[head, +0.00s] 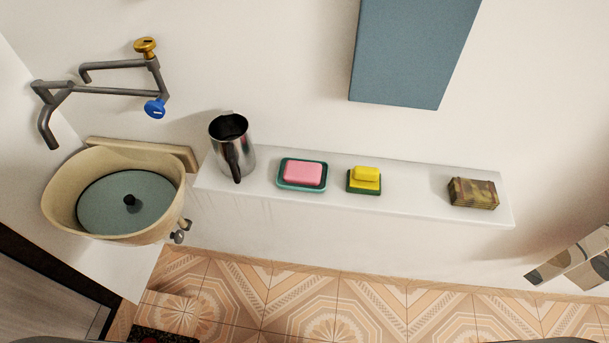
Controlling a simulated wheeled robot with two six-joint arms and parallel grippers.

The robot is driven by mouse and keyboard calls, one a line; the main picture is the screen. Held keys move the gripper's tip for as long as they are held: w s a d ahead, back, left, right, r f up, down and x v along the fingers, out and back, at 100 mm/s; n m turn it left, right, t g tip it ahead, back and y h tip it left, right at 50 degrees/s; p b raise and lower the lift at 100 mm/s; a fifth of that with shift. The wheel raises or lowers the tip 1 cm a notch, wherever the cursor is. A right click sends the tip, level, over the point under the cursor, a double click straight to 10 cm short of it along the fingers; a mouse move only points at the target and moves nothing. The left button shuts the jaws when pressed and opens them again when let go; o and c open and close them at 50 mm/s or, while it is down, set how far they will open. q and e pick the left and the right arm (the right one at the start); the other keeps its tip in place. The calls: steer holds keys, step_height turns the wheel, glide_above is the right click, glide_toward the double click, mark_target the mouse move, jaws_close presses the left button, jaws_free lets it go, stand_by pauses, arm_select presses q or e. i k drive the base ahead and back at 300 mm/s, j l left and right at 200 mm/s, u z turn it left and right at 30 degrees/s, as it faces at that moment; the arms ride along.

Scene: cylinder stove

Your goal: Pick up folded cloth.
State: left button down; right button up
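A small block-shaped bundle in mottled green and brown (473,193), which looks like the folded cloth, lies near the right end of a white wall shelf (415,201) in the head view. Its layered front side faces me. Nothing touches it, and the shelf around it is bare. Neither of my grippers shows in this view.
Left along the shelf are a yellow sponge on a green base (364,180), pink soap in a teal dish (302,173) and a metal pitcher (232,148). A beige basin (64,196) and pipes (110,91) are left. A blue panel (412,50) hangs above. Tiled floor (300,300) lies below.

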mark_target(466, 192)
steer(key=z, duration=1.3)
